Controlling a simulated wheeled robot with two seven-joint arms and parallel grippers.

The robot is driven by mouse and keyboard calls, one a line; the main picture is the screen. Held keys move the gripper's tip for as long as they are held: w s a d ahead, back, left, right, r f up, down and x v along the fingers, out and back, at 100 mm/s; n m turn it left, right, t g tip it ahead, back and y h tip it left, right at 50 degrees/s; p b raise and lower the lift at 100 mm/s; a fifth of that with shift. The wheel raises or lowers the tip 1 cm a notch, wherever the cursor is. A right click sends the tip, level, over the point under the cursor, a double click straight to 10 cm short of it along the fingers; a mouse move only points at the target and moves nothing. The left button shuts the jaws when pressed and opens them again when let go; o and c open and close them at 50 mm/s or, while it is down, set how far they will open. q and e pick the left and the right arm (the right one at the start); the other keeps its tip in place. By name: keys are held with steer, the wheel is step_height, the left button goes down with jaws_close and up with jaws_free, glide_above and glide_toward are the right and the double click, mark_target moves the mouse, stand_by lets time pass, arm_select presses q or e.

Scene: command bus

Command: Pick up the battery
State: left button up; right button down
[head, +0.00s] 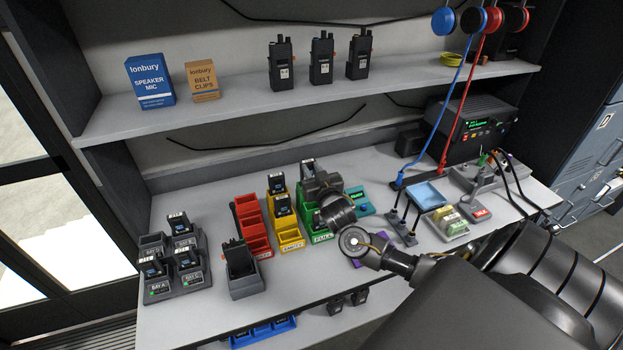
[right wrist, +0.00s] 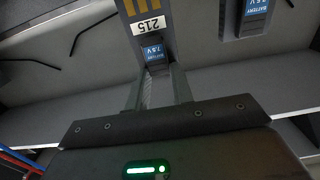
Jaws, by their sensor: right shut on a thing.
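My right gripper (head: 318,184) is over the green bin (head: 321,237) marked FULL. In the right wrist view its fingers (right wrist: 155,82) are shut on a battery (right wrist: 153,50) with a blue label and a white tag reading 215. The top of a battery (head: 308,168) shows just behind the gripper in the head view; the gripper hides much of it and of the green bin. I cannot tell whether the held battery is clear of the bin. My left gripper is not in view.
A yellow bin (head: 290,245) with batteries and a red bin (head: 258,251) stand left of the green one. A charger (head: 186,281) with several batteries and a radio in a grey holder (head: 248,287) are further left. A shelf (head: 230,112) runs above the bench.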

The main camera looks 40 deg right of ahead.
steer(key=s+d+r+b, duration=0.1)
steer(key=s+r+b, duration=0.2)
steer(key=s+r, duration=0.7)
steer(key=s, duration=0.4)
steer(key=shift+r, duration=0.3)
